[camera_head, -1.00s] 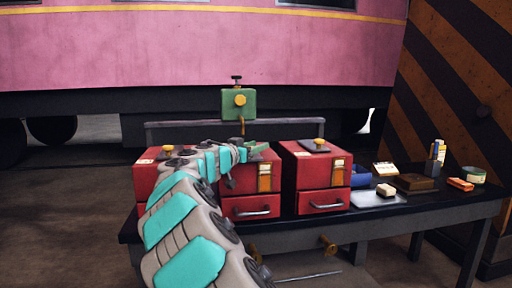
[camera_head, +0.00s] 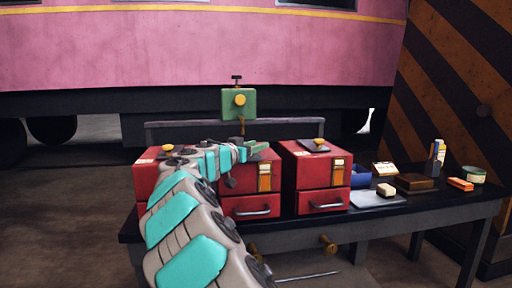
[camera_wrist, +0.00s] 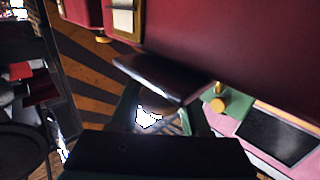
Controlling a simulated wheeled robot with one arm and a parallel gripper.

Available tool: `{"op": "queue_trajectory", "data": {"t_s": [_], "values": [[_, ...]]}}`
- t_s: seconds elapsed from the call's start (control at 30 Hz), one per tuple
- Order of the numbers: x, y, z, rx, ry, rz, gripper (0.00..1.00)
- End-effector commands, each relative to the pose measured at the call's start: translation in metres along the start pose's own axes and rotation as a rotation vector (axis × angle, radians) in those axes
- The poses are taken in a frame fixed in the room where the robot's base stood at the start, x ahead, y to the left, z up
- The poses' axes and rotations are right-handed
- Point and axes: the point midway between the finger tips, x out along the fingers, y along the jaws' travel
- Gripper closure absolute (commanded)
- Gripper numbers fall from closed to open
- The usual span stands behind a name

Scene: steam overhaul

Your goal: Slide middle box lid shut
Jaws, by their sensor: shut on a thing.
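The middle red box (camera_head: 250,206) stands on the dark table between two similar red boxes. My arm covers its left side and part of its top. In the wrist view, the green fingers of my gripper (camera_wrist: 162,108) come together at a dark flat plate, which looks like the lid (camera_wrist: 160,78), against a red box surface. The gripper appears shut on it. The exact contact and how far the lid covers the opening are hidden.
The right red box (camera_head: 318,178) has a dark top plate with a yellow knob. The left red box (camera_head: 146,182) is partly behind my arm. A green box-shaped fixture (camera_head: 239,103) stands behind. A blue container, brown block (camera_head: 415,183) and small items lie at the table's right.

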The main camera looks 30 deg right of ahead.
Motion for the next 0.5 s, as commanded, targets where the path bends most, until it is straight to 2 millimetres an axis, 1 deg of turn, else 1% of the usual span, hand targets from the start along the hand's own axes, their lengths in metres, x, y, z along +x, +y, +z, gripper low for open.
{"op": "queue_trajectory", "data": {"t_s": [0.1,0.3,0.5], "values": [[0.005,-0.01,0.001,0.002,0.003,-0.007,1.0],[0.017,-0.021,0.001,0.002,0.002,-0.005,1.0],[0.021,-0.023,0.0,0.001,0.001,-0.003,1.0]]}}
